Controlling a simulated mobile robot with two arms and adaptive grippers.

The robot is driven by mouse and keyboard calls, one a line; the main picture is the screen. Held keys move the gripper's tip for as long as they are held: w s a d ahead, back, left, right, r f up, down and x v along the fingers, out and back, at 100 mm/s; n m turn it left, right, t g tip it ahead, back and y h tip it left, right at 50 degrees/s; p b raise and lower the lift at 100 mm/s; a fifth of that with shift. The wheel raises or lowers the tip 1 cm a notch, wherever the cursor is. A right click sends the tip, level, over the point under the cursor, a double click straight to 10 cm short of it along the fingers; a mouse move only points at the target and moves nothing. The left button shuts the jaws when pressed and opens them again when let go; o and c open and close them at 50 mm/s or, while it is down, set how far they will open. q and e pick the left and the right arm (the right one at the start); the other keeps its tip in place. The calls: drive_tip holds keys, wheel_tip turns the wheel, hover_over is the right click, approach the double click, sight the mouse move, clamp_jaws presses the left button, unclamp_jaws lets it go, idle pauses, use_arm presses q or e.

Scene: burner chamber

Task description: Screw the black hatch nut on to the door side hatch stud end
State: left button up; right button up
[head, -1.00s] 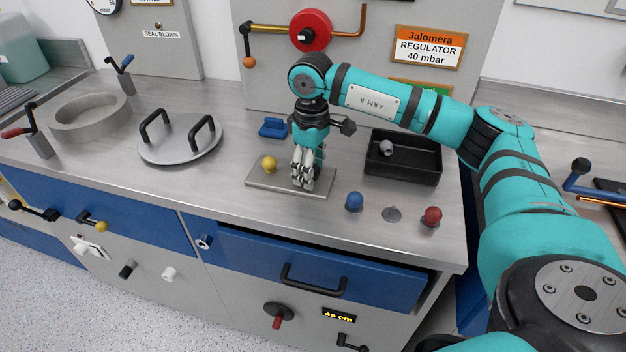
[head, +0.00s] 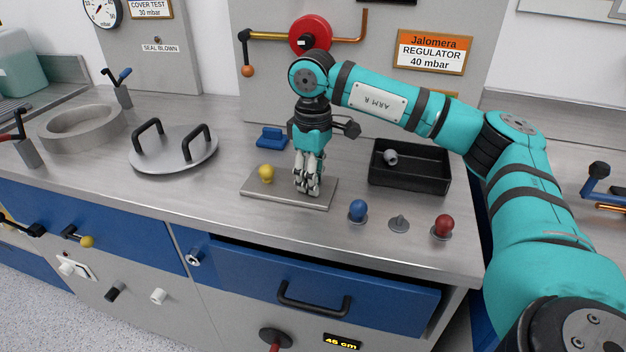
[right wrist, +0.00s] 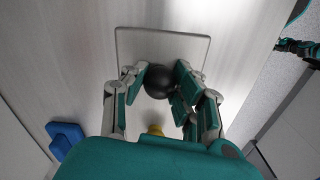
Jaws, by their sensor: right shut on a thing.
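A black ball-shaped nut (right wrist: 158,80) sits between the fingers of my right gripper in the right wrist view, over a thin metal plate (head: 257,190). My right gripper (head: 307,188) points straight down at the plate and is shut on the nut; it also shows in the right wrist view (right wrist: 160,88). In the head view the fingers hide the nut. I cannot tell whether the nut still touches the plate. A round hatch cover (head: 173,152) with two black handles lies on the bench. I cannot tell which part is the door side stud end. My left gripper is not in view.
A yellow ball (head: 266,173) stands on the plate left of the fingers. A blue ball (head: 357,210), a bare stub (head: 399,224) and a red ball (head: 443,226) line the front edge. A black tray (head: 409,183) is at right. A metal ring (head: 82,130) stands far left.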

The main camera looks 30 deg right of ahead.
clamp_jaws()
drive_tip(key=shift+f, duration=0.1)
drive_tip(key=m, duration=0.3)
drive_tip(key=shift+m+p, duration=0.3)
drive_tip(key=shift+p, duration=0.05)
drive_tip(key=m, duration=0.5)
drive_tip(key=shift+p, duration=0.35)
drive_tip(key=m, duration=0.3)
